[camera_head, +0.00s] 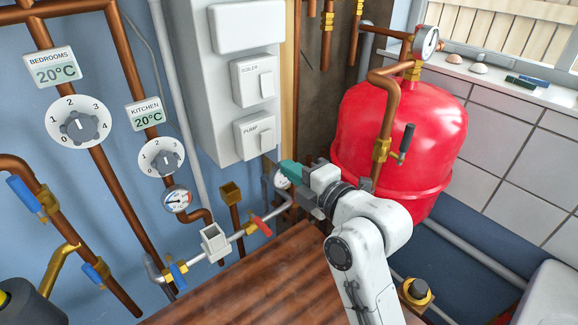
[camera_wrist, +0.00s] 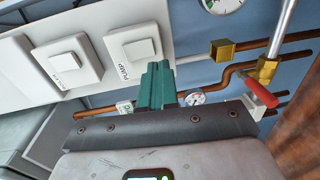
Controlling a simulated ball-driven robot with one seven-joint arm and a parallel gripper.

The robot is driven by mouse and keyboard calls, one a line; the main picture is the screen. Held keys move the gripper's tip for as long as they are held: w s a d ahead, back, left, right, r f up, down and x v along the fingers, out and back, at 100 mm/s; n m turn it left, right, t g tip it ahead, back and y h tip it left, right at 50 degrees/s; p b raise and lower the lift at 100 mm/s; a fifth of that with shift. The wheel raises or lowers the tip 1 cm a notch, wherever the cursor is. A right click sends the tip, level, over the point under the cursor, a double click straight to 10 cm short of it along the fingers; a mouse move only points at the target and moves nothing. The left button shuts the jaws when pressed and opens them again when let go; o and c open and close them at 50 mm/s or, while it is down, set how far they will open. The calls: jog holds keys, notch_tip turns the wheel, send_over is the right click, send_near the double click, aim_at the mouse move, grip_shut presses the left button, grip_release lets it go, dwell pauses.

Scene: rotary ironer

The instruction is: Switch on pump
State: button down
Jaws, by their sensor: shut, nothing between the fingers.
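The pump switch (camera_head: 258,135) is a white plate labelled PUMP with a rocker, at the bottom of the white panel in the head view. It also shows at the upper middle of the wrist view (camera_wrist: 139,49). My gripper (camera_head: 284,168), with green fingers, is just below and right of the pump switch in the head view. In the wrist view the closed fingers (camera_wrist: 156,84) are pressed together, empty, beside the lower right of the switch plate. I cannot tell whether they touch it. The rocker's on or off state is too small to tell.
The boiler switch (camera_head: 254,80) sits directly above the pump switch. A red tank (camera_head: 400,130) stands right of my arm. Pipes with a red valve handle (camera_head: 261,225) run below the panel. A wooden surface (camera_head: 250,280) lies in front.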

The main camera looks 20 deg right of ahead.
jog(key=b+v, duration=0.1)
jog(key=v, duration=0.7)
jog(key=shift+d+f+b, duration=0.2)
jog(key=shift+f+b, duration=0.1)
jog(key=shift+f, duration=0.4)
